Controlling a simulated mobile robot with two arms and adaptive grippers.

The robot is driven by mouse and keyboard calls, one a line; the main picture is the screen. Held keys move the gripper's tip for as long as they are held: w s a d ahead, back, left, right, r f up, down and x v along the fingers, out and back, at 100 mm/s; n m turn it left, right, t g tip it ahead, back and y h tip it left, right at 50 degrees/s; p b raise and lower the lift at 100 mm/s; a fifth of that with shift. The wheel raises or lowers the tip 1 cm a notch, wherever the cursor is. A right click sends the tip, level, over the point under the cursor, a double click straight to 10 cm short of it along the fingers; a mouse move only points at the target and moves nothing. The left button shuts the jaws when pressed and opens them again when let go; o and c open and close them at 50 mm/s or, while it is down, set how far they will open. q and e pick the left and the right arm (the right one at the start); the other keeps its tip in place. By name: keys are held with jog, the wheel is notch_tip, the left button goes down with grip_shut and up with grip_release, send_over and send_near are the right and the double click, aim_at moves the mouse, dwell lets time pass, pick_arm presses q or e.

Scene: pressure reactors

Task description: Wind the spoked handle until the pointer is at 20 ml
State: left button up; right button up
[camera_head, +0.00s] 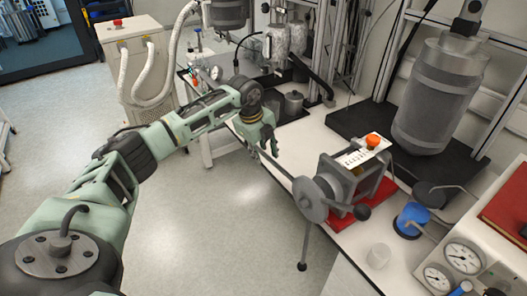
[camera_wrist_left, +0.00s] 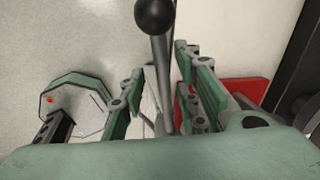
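The spoked handle (camera_head: 314,197) is a grey hub on the front of a grey metal device (camera_head: 343,176). One spoke points down to a black knob (camera_head: 302,266), one points right to a black knob (camera_head: 362,212), and one runs up and left towards my left gripper (camera_head: 264,138). In the left wrist view a spoke with a black ball knob (camera_wrist_left: 155,15) runs between the fingers of my left gripper (camera_wrist_left: 162,95); gaps show beside it. A white scale plate (camera_head: 360,157) lies on the device; its pointer reading is too small to tell. My right gripper is out of view.
The device stands on a red base (camera_head: 345,219) at the bench edge, with an orange knob (camera_head: 373,140) on top. Open floor (camera_head: 240,225) lies left of the bench.

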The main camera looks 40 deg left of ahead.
pick_arm(q)
jog(key=shift+x, duration=1.15)
jog(key=shift+r, duration=0.15)
jog(key=c, duration=0.3)
jog(key=shift+w, duration=0.1)
grip_shut()
